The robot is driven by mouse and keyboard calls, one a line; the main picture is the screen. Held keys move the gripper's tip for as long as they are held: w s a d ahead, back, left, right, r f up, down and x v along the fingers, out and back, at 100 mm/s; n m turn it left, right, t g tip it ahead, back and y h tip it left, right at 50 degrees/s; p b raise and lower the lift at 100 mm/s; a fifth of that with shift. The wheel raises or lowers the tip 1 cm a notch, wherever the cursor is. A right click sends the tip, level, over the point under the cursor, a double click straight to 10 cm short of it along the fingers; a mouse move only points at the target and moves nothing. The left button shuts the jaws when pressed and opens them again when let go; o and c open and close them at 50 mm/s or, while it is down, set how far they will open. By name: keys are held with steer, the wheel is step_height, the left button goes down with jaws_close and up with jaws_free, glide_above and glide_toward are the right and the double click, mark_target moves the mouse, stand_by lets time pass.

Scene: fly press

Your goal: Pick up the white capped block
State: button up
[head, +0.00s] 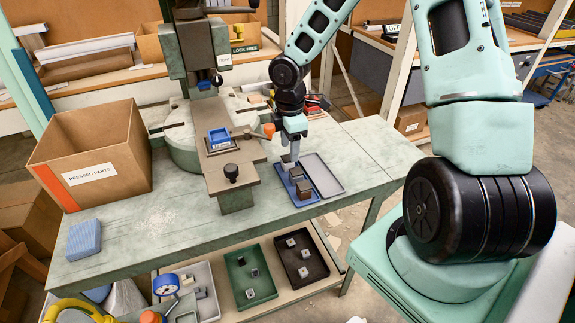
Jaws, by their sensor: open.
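My gripper (290,160) hangs over the far end of a narrow blue tray (313,200) on the bench. Its jaws are open, with a grey block (297,174) just below them. A darker block (304,190) sits nearer in the same tray. The jaws partly hide the far end of the tray. The view is too small to tell for certain which block has the white cap, or whether the jaws touch the grey block.
An empty grey tray (324,172) lies right of the blue one. The press (185,145) stands left, with a blue fixture (219,138). A cardboard box (92,158) and blue block (84,239) are further left. Trays with small blocks, one green (262,292), are below.

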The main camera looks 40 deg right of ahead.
mark_target(289, 160)
step_height(289, 160, down, 4)
steer(key=shift+a, duration=0.15)
steer(key=c, duration=1)
steer(key=shift+c, duration=0.2)
